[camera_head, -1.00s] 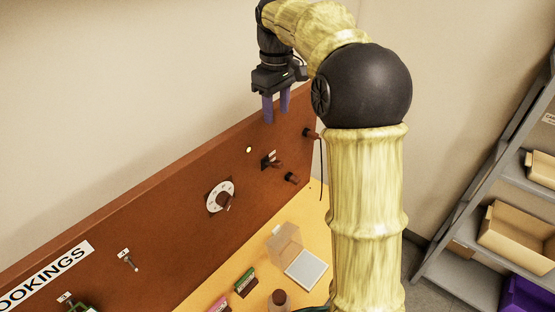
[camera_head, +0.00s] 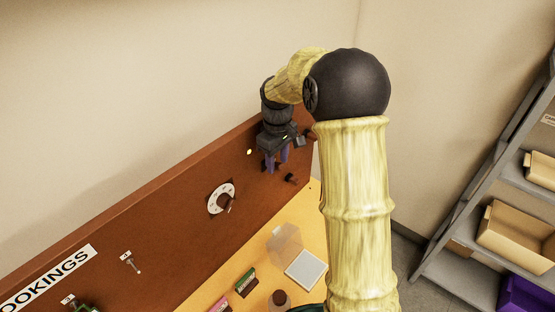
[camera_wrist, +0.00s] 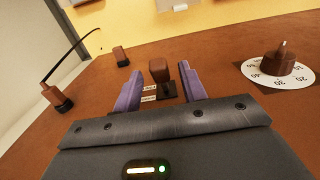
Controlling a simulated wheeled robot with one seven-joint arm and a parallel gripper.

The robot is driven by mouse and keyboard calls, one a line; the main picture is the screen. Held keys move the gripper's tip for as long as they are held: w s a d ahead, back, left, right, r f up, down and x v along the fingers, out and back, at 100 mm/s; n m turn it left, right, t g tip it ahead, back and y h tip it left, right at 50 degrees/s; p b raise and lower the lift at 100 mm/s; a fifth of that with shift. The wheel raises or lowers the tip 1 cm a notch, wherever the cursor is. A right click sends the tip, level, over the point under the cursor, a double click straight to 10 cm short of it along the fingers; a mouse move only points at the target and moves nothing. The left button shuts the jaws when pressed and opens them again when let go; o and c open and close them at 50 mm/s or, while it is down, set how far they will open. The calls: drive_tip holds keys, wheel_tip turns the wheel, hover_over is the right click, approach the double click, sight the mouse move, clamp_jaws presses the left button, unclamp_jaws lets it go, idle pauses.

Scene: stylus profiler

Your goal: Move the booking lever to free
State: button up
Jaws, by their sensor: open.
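A small lever with a brown knob (camera_wrist: 158,70) stands out from the brown panel in the wrist view. Small white labels (camera_wrist: 148,93), too small to read, sit beside its dark slot. My gripper (camera_head: 277,163) is at the right part of the panel, its purple fingers pointing down. In the wrist view the open fingers (camera_wrist: 160,76) stand on either side of the knob, with gaps between. In the head view the fingers mostly hide this lever. Another small metal lever (camera_head: 131,262) with a label is on the panel near the BOOKINGS sign (camera_head: 46,278).
A white dial with a brown knob (camera_wrist: 280,62) is right of the lever in the wrist view. To the left are a brown peg (camera_wrist: 121,56) and a brown fitting with a black cable (camera_wrist: 55,96). A clear box (camera_head: 285,243) and grey pad (camera_head: 305,269) lie on the yellow bench below.

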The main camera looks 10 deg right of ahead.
drive_tip(key=shift+f, duration=0.45)
clamp_jaws()
drive_tip(key=shift+d, duration=0.1)
